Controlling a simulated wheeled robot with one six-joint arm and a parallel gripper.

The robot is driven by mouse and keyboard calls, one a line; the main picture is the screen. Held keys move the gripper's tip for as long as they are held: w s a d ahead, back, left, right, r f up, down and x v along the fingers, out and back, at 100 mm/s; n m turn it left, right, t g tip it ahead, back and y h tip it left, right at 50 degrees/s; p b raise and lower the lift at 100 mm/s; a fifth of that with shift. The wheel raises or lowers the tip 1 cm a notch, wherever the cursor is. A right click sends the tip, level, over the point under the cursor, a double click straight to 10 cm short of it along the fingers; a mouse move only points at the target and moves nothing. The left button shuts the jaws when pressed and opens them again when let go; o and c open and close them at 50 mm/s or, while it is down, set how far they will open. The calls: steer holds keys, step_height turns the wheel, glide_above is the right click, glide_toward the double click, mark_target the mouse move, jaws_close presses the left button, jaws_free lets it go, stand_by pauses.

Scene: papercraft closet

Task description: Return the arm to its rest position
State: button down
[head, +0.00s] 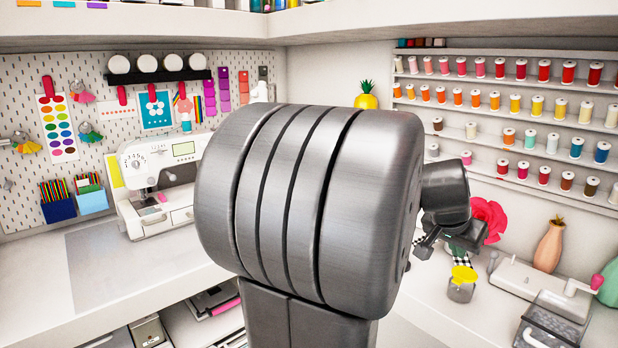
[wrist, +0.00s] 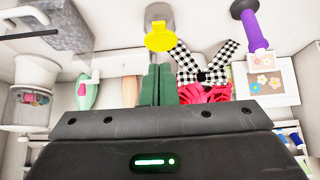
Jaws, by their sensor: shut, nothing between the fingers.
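My arm fills the middle of the head view, with a large grey ribbed joint in front. My gripper (head: 427,243) shows small and dark past the right side of that joint, beside a red rose and above the back-right worktop. In the wrist view my gripper (wrist: 158,84) shows as two dark green fingers side by side, closed together with nothing held. Its black body fills the bottom of that view. The big joint hides part of the worktop and the back corner.
The rose (head: 489,218) and a yellow-topped jar (head: 462,284) stand close to my gripper. A hand-cranked device (head: 540,287) and a pink vase (head: 549,246) are farther right. A white sewing machine (head: 158,185) stands left. Thread shelves (head: 520,85) line the right wall. The left worktop front is clear.

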steer(key=s+a+f+v, duration=0.1)
steer(key=v, duration=0.5)
glide_above(457, 281)
steer(key=s+a, duration=0.1)
step_height(457, 281, down, 7)
step_height(457, 281, down, 6)
steer(key=b, duration=0.3)
steer(key=shift+a+r+b, duration=0.1)
steer(key=shift+r+b, duration=0.15)
steer(key=shift+b, duration=0.05)
steer(key=shift+w+r+p, duration=0.1)
steer(key=shift+r+p, duration=0.55)
steer(key=shift+p, duration=0.4)
steer(key=shift+w+d+r+p, duration=0.1)
steer(key=shift+d+r+p, duration=0.2)
steer(key=shift+p, duration=0.95)
steer(key=shift+r+g+y+p, duration=0.25)
steer(key=shift+g+y+p, duration=0.05)
steer(key=shift+p, duration=0.95)
